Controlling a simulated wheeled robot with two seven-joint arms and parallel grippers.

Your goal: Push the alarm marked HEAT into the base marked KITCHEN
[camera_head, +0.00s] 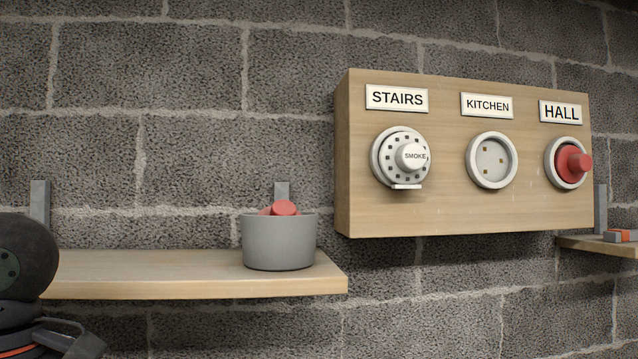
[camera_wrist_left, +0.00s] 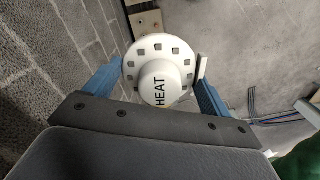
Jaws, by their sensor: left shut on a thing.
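The white alarm marked HEAT (camera_wrist_left: 160,58) is held between the two blue fingers of my left gripper (camera_wrist_left: 155,85) in the left wrist view. Its round knob with the lettering faces the wrist camera, and square openings ring its rim. The base marked KITCHEN (camera_head: 491,161) is a white ring on the wooden board in the head view, with small slots in its open face and nothing in it. The alarm does not show in the head view, where only part of my left arm shows at the lower left. My right gripper is in neither view.
The wooden board (camera_head: 455,205) also carries the STAIRS base with a SMOKE alarm (camera_head: 412,156) in it and the HALL base with a red plug (camera_head: 572,163). A grey pot (camera_head: 279,243) with red items stands on the left shelf (camera_head: 150,272). Another shelf (camera_head: 590,243) is at right.

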